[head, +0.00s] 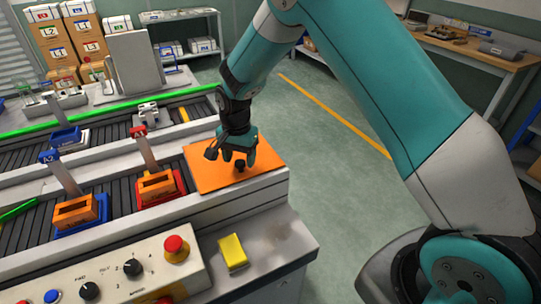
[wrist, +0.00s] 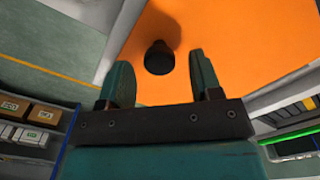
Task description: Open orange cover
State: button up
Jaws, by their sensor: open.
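The orange cover (head: 215,175) is a flat plate lying on the right end of the machine, with a dark round knob (head: 240,170) standing on it. In the wrist view the orange cover (wrist: 225,60) fills the upper right, and the black knob (wrist: 159,58) casts a shadow on it. My gripper (head: 238,157) points down over the cover, close to the knob. In the wrist view my gripper (wrist: 160,70) is open, with one finger on each side of the knob and visible gaps on both sides. It holds nothing.
Orange blocks (head: 157,187) in red and blue trays stand on the conveyor to the left. A control panel (head: 110,270) with a red button (head: 176,248) and a yellow block (head: 233,252) are in front. Green floor (head: 320,140) lies open to the right.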

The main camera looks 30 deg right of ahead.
notch_tip(320, 180, up, 16)
jog(key=b, duration=0.2)
jog(key=s+a+r+n+y+b, duration=0.1)
jog(key=s+n, duration=0.4)
jog(key=s, duration=0.5)
jog(key=s+a+n+y+b, duration=0.1)
jog(key=s+a+n, duration=0.1)
jog(key=s+n, duration=0.4)
jog(key=s, duration=0.5)
jog(key=shift+a+r+y+b, duration=0.2)
jog(key=shift+r+y+b, duration=0.2)
